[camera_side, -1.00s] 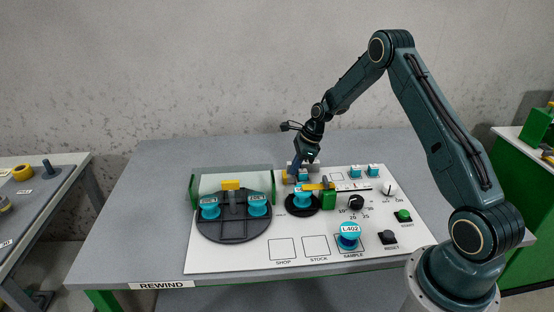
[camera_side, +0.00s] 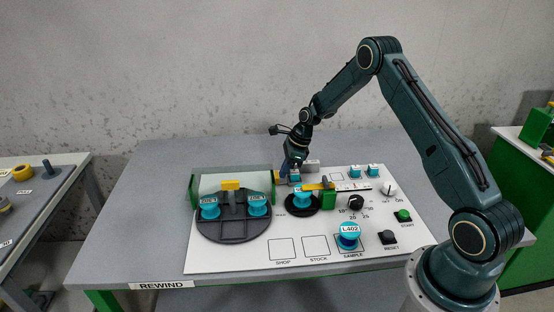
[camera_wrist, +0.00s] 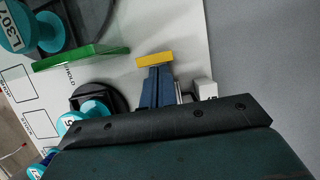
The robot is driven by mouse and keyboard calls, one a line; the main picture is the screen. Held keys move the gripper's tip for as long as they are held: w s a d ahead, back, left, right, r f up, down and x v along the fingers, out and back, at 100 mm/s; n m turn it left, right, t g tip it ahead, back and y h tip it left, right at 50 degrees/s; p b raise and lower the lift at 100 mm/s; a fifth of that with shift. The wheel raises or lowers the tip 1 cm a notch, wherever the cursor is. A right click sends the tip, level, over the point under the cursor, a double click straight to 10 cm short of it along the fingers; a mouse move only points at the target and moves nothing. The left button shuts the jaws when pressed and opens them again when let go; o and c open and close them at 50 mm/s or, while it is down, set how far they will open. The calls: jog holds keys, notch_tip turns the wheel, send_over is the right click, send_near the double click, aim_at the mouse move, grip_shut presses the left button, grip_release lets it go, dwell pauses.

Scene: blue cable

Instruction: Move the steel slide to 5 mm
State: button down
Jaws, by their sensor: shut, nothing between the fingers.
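My gripper (camera_side: 284,176) is shut and empty, low over the back of the white panel. Its blue fingers also show in the wrist view (camera_wrist: 156,88), with a yellow bar (camera_wrist: 153,60) just beyond their tips; I cannot tell whether they touch it. A pale grey block (camera_side: 312,165) stands just right of the fingers, and a pale block shows there in the wrist view (camera_wrist: 205,90). It may belong to the steel slide, but I cannot tell for sure. Its 5 mm mark cannot be read. My gripper body hides part of this area.
A teal spool (camera_side: 302,194) sits on a black disc in front of my gripper. A dark round turntable (camera_side: 235,233) with two teal spools is to the left. Dial (camera_side: 356,202), buttons and spool L402 (camera_side: 349,232) are on the right. The grey table is clear at left.

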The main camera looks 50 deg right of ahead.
jog(key=shift+w+a+r, duration=0.15)
jog(key=shift+w+a, duration=0.1)
jog(key=shift+a, duration=0.05)
jog(key=shift+s+d+r, duration=0.1)
jog(key=shift+d+r, duration=0.05)
jog(key=shift+r, duration=0.3)
jog(key=v, duration=0.9)
jog(key=shift+s+d, duration=0.3)
jog(key=shift+f, duration=0.1)
